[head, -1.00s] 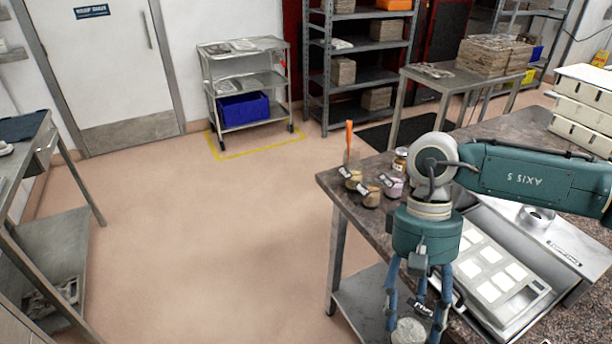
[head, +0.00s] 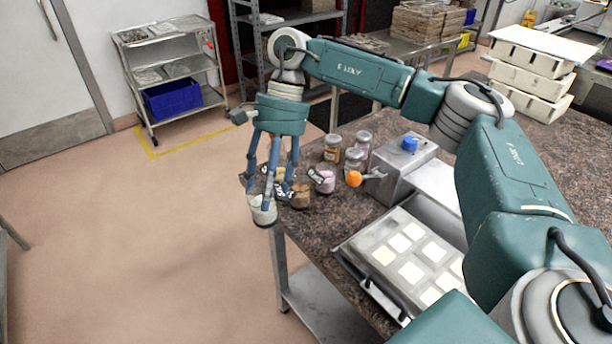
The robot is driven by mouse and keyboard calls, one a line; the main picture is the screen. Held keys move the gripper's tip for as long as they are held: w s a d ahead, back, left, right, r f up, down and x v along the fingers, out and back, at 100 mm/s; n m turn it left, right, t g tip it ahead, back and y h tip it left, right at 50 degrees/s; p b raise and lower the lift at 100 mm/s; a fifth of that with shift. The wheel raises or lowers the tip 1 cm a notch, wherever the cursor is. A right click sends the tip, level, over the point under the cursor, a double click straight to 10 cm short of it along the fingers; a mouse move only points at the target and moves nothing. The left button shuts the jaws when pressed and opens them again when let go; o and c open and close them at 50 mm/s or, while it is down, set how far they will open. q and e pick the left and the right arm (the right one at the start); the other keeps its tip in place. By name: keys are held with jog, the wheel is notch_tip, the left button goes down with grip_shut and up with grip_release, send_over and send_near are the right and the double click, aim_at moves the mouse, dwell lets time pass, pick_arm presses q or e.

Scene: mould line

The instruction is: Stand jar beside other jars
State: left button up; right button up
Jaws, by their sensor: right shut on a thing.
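My right gripper (head: 267,186) points down at the left corner of the dark speckled worktop (head: 335,215). It is shut on a glass jar with pale contents (head: 263,211), held upright at the table's left edge; I cannot tell whether it touches the top. Just right of it stand a brown jar (head: 301,196) and a pink jar (head: 325,180). More jars stand behind: an amber one (head: 332,150), a pale one (head: 353,161) and a pinkish one (head: 362,141). The gripper's fingers partly hide another jar. My left gripper is not in view.
A grey metal box with a blue knob (head: 409,145) and an orange ball handle (head: 354,179) stands right of the jars. A tray of pale squares (head: 400,262) lies in front. White stacked boxes (head: 530,70) stand at the back right. Open floor lies left of the table.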

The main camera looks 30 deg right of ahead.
jog(key=w+d+r+m+t+h+b, duration=0.25)
jog(key=w+d+r+m+t, duration=0.2)
jog(key=w+d+m, duration=0.7)
jog(key=w+d+r+m+t+h+b, duration=0.1)
jog(key=w+d+r+m+t+h, duration=0.4)
jog(key=m, duration=1.1)
jog(key=shift+s+d+f+m+g+y+p, duration=0.15)
jog(key=shift+d+f+g+p, duration=0.35)
jog(key=shift+f, duration=2.7)
jog(key=shift+s+d+f+m+g+y+p, duration=0.25)
jog(key=shift+f+p, duration=0.35)
jog(key=shift+f, duration=2.65)
jog(key=shift+s+d+f+n+g+y+p, duration=0.1)
jog(key=shift+d+f+g+p, duration=0.4)
jog(key=shift+f, duration=2.7)
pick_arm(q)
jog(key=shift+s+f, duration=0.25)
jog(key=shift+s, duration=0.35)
pick_arm(e)
jog(key=o, duration=1.6)
